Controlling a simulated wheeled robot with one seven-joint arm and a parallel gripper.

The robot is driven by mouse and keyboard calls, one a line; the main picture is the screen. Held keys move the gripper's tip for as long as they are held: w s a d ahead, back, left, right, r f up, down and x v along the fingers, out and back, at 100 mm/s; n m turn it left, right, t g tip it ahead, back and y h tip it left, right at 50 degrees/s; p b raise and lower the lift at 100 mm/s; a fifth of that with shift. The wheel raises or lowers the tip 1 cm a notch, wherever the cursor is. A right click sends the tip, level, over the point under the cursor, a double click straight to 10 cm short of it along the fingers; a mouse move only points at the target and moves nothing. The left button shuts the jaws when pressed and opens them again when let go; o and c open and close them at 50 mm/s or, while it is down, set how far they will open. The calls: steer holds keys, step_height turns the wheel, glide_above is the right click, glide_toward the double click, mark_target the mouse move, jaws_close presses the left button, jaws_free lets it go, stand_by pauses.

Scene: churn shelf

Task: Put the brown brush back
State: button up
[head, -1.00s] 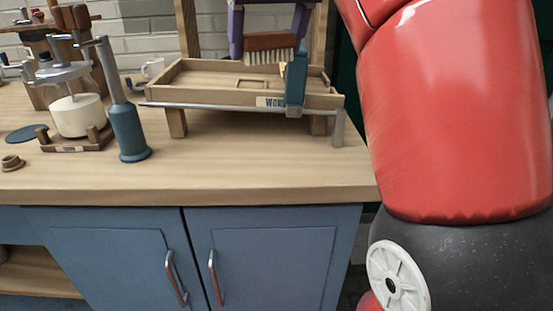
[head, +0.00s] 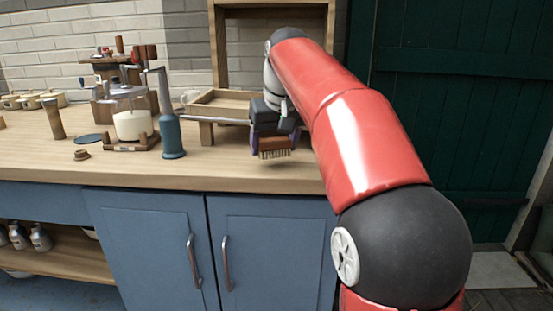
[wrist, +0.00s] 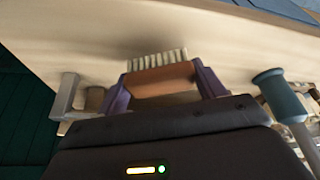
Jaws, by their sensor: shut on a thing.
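My gripper (head: 275,142) is shut on the brown brush (head: 275,147). In the head view the brush is in front of the wooden tray, near the worktop's front edge, with its pale bristles pointing down. In the wrist view the brush (wrist: 160,80) lies level between the two purple fingers, with its bristles towards the worktop. The wooden tray (head: 203,110) stands on legs with a metal rail along its front. My arm and gripper hide its right part in the head view. The brush appears apart from the worktop, though the exact gap is unclear.
A blue-handled upright tool (head: 171,137) stands left of the tray, beside a glass jar (head: 132,124) on a wooden stand. A small brown knob (head: 81,155) and a blue disc (head: 90,137) lie further left. The worktop front (head: 215,172) is clear.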

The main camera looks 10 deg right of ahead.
step_height(320, 180, down, 2)
steer(key=shift+w+f+b, duration=0.15)
steer(key=shift+f+b, duration=0.1)
steer(key=shift+b, duration=0.4)
steer(key=shift+r, duration=0.15)
steer(key=o, duration=0.9)
steer(key=shift+r+p, duration=0.15)
steer(key=shift+p, duration=0.15)
steer(key=p+v, duration=0.3)
steer(key=v, duration=0.8)
steer(key=shift+r, duration=0.35)
